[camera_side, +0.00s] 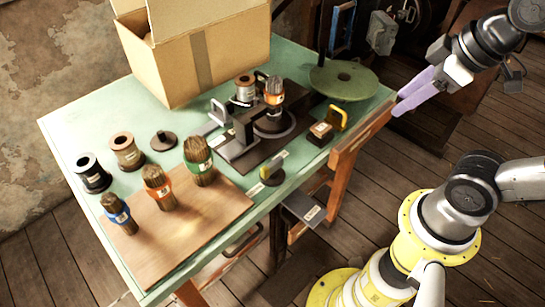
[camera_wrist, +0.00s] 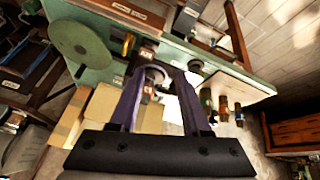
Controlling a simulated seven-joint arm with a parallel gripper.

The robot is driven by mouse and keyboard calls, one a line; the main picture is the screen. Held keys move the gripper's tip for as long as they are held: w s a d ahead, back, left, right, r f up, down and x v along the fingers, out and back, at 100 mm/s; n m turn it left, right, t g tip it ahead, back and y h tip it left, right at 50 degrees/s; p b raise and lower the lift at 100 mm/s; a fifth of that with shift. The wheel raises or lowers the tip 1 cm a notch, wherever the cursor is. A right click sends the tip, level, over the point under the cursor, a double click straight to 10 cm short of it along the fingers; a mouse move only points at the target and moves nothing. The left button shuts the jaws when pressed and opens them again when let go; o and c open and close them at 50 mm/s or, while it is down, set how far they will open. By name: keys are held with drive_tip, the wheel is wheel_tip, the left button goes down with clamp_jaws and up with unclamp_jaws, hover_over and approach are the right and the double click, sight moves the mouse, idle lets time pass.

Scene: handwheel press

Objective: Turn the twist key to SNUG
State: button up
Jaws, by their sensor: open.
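What looks like the twist key (camera_side: 272,172), a yellow-green grip on a dark round base, sits at the near edge of the green table (camera_side: 100,253). Small pale label plates lie beside it; their words are too small to read. My gripper (camera_side: 407,98), with purple fingers, is open and empty beyond the table's right corner, well apart from the key. In the wrist view my gripper (camera_wrist: 160,85) has its fingers spread, with the table beyond them. The key's pointing direction against the labels cannot be told.
A dark press (camera_side: 242,140) holding a brush stands mid-table. A green wheel (camera_side: 344,80) and a yellow-handled block (camera_side: 338,117) are at the right. A cardboard box (camera_side: 190,60) stands behind. Several brushes stand on a wooden board (camera_side: 190,225). Air between gripper and table looks clear.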

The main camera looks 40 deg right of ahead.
drive_tip(key=w+a+r+n+g, duration=0.1)
drive_tip(key=w+a+r+n, duration=0.15)
drive_tip(key=w+n, duration=0.25)
drive_tip(key=n+g, duration=0.5)
drive_tip(key=n, duration=0.4)
hover_over(272, 163)
wheel_tip(272, 163, down, 8)
wheel_tip(272, 163, down, 13)
drive_tip(key=shift+f, duration=0.2)
clamp_jaws()
